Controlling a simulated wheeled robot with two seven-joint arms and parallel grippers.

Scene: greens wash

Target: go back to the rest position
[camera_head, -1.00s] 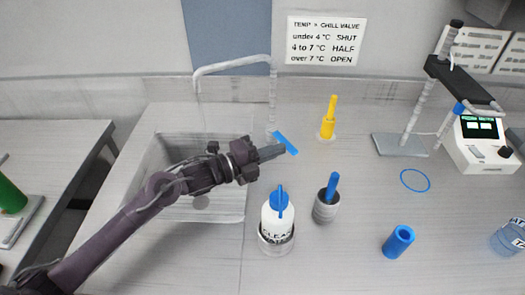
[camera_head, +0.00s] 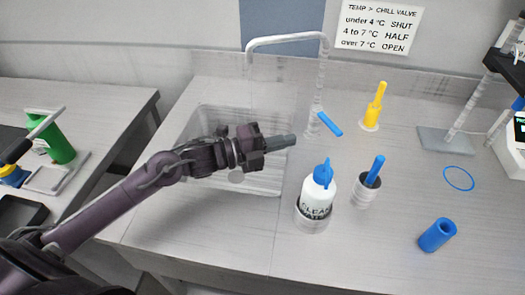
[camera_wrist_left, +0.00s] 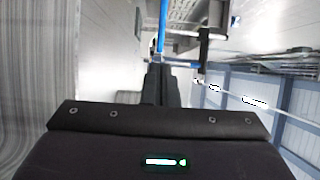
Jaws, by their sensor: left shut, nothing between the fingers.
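My left gripper (camera_head: 281,142) is shut and empty. In the head view it hangs over the right part of the sink (camera_head: 215,115), pointing right. The blue tap lever (camera_head: 330,124) is a little beyond the fingertips and apart from them in that view. In the left wrist view the closed fingers (camera_wrist_left: 160,84) show at the middle, with a blue bar (camera_wrist_left: 161,30) above them. My right gripper is in neither view.
A labelled white bottle with a blue top (camera_head: 318,192) stands near the gripper. Beside it are a grey cup with a blue handle (camera_head: 369,185), a yellow tool (camera_head: 375,105), a blue cylinder (camera_head: 437,235) and a blue ring (camera_head: 459,178). A green bottle (camera_head: 58,143) stands on the left table.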

